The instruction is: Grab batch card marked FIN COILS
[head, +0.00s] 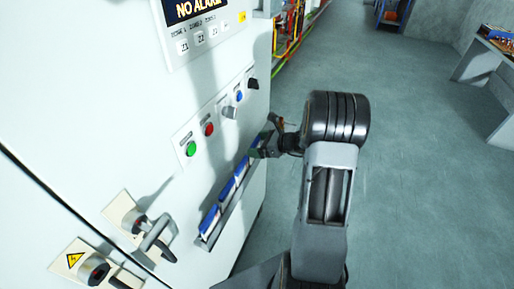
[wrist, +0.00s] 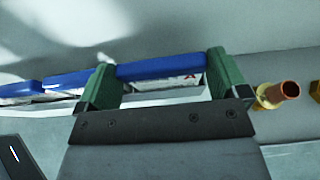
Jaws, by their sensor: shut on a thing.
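My gripper (head: 262,149) is at the far end of a narrow card rack (head: 223,213) on the pale cabinet front. In the wrist view its two green fingers (wrist: 164,83) are shut on a blue-topped card (wrist: 160,66), one finger at each end. The card still appears to be at the rack. Its marking is hidden, so I cannot tell whether it reads FIN COILS. Other blue and white cards (head: 210,219) stand in the rack nearer the camera; their text is too small to read.
The cabinet (head: 120,100) carries green (head: 191,149), red (head: 208,129) and blue (head: 239,96) buttons above the rack. A handle (head: 155,235) juts out at lower left. Brass fittings (wrist: 278,94) lie close right of my gripper. The floor (head: 420,150) at right is clear.

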